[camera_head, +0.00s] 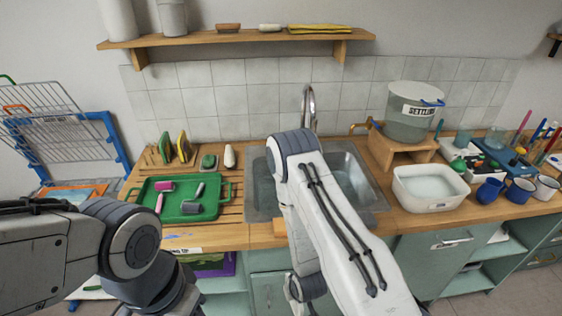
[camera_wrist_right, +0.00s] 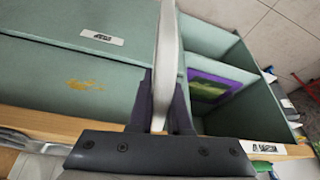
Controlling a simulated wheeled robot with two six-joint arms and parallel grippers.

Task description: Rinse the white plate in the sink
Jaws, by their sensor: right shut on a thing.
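In the right wrist view my right gripper (camera_wrist_right: 160,105) is shut on a white plate (camera_wrist_right: 168,40), seen nearly edge-on between the fingers. The plate is in front of the green cabinet fronts, near the wooden counter edge. In the head view my right arm covers part of the metal sink (camera_head: 258,190), and the plate and right gripper cannot be made out there. A chrome faucet (camera_head: 309,105) rises behind the sink. My left arm shows at lower left in the head view, but its gripper is not visible.
Left of the sink is a green tray (camera_head: 187,216) with brushes or rollers. Right stand a lidded bucket (camera_head: 410,112) with a brass tap on a wooden stand, a white tub (camera_head: 428,190) and blue mugs (camera_head: 489,191). Below are open shelves with a purple item (camera_wrist_right: 212,88).

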